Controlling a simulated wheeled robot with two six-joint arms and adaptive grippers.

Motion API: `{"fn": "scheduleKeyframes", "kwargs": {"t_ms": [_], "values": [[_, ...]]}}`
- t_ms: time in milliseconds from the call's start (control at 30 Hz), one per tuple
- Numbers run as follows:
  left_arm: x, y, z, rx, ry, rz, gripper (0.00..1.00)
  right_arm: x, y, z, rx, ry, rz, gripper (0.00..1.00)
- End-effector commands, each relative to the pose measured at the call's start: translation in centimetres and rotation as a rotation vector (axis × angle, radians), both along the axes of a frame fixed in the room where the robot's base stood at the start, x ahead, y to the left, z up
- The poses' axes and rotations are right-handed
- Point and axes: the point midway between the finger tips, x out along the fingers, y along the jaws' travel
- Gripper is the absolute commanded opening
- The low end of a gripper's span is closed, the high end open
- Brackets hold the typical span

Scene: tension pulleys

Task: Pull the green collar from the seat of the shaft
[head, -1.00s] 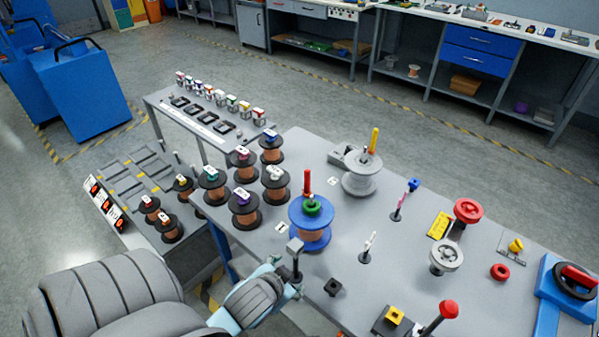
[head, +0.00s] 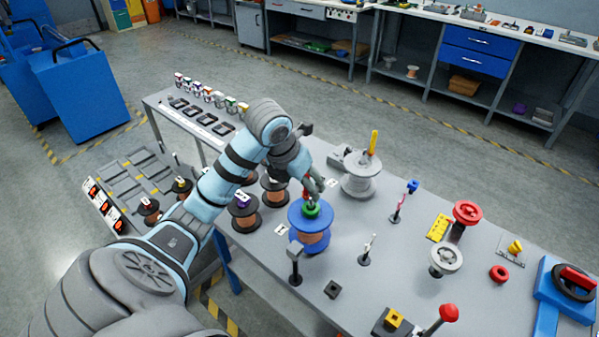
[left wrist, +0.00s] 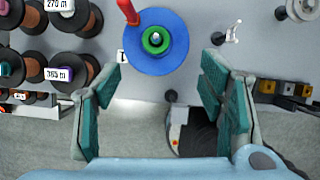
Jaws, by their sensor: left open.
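The green collar (head: 311,209) sits on top of the blue-flanged copper spool (head: 309,238), around the shaft. In the left wrist view the green collar (left wrist: 156,40) is a ring around a pale shaft end, centred on the blue flange (left wrist: 158,62). My left gripper (head: 313,192) is just above the collar in the head view, its fingers partly overlapping it. In the left wrist view its two green-padded fingers (left wrist: 160,95) are wide apart and hold nothing. A red lever (left wrist: 129,12) stands beside the flange. My right gripper is not in view.
Several copper spools (head: 244,214) stand to the left. A grey spool (head: 361,178) with a yellow lever stands behind. A grey post (head: 295,262) stands in front of the blue spool.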

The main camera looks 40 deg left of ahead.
Motion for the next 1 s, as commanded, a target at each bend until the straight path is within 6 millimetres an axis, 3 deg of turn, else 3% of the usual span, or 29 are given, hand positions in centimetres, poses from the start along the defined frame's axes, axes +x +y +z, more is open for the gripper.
{"fn": "scheduleKeyframes", "kwargs": {"t_ms": [167, 400, 533, 733, 1000], "values": [[0.4, 0.7, -2.4, 0.018, 0.018, 0.025, 0.64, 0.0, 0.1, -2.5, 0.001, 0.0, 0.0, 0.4], [2.8, 0.9, -9.0, 0.015, 0.018, 0.021, 0.64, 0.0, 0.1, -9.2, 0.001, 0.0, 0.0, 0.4], [3.9, 1.1, -11.5, 0.015, 0.019, 0.021, 0.64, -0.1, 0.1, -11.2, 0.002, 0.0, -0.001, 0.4], [5.0, 1.2, -13.1, 0.015, 0.018, 0.02, 0.64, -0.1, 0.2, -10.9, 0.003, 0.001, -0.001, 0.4], [5.1, 1.3, -13.4, 0.017, 0.019, 0.02, 0.64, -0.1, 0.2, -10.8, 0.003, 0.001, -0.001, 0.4]]}}
